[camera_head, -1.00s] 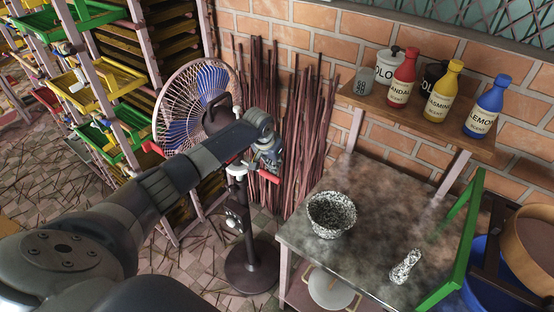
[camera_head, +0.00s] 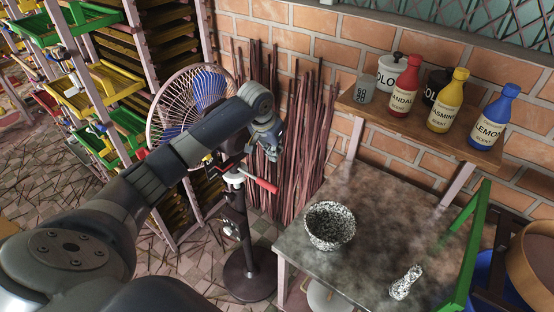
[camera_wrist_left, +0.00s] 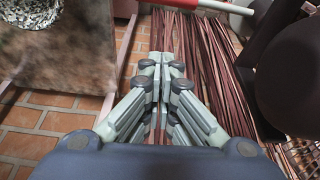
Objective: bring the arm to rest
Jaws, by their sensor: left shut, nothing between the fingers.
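My left arm reaches in from the left in the head view. Its gripper (camera_head: 272,150) hangs in the air in front of the bundle of dark red sticks (camera_head: 300,140), left of the table. In the left wrist view the gripper (camera_wrist_left: 162,60) is shut with its fingertips together and nothing between them. My right gripper is in neither view.
A fan (camera_head: 185,105) is behind my arm. The table (camera_head: 365,262) bears a speckled mortar (camera_head: 330,235) and pestle (camera_head: 405,283). Scent bottles stand on the shelf (camera_head: 385,117) above.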

